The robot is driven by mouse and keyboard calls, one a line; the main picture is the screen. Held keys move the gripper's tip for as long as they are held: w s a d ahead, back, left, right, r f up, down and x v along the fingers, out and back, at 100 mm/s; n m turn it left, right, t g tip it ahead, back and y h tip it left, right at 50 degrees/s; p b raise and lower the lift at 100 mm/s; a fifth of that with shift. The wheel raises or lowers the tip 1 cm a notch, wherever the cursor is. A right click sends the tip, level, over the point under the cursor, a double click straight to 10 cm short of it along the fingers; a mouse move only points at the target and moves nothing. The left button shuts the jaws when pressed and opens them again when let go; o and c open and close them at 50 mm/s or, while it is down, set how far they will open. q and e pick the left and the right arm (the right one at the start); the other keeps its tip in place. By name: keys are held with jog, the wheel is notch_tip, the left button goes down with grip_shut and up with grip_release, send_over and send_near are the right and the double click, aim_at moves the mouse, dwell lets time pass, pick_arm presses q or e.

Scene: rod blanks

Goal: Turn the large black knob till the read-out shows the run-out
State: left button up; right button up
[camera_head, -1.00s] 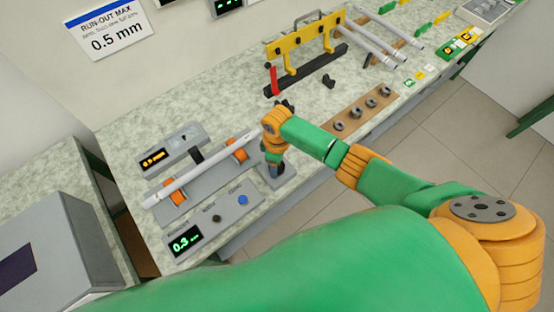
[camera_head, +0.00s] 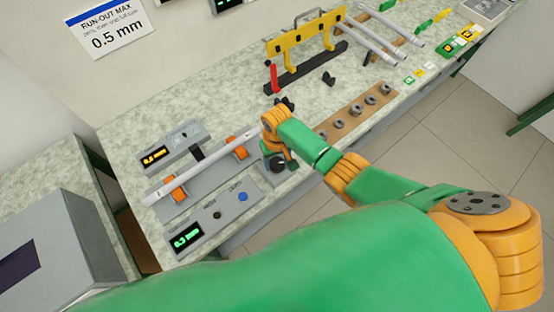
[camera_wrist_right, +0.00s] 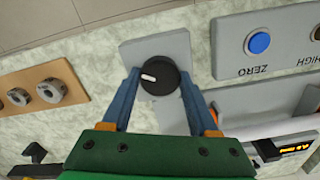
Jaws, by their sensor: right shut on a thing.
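The large black knob (camera_wrist_right: 160,77), with a white pointer mark, sits on a small grey plate (camera_wrist_right: 140,51) at the bench edge. My right gripper (camera_wrist_right: 161,76) is shut on the knob, one finger on each side; in the head view the gripper (camera_head: 278,152) is just above the knob (camera_head: 277,164). A grey rod (camera_head: 200,168) lies across two orange supports beside it. The green read-out (camera_head: 186,237) has small blurred digits, perhaps 0.3, on a grey box with a dark button and a blue ZERO button (camera_wrist_right: 259,43). My left gripper is not in view.
An orange-lit display box (camera_head: 170,147) stands behind the rod. A wooden strip with several metal rings (camera_head: 355,122) lies right of my gripper. A yellow rack (camera_head: 305,42) stands farther back. A sign (camera_head: 112,30) on the wall gives 0.5 mm as run-out max.

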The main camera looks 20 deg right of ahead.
aim_at(277, 163)
jog(key=shift+m, duration=1.1)
jog(key=o, duration=1.4)
jog(key=shift+c, duration=0.2)
jog(key=shift+r, duration=0.35)
notch_tip(277, 163, up, 6)
jog(key=shift+r, duration=0.25)
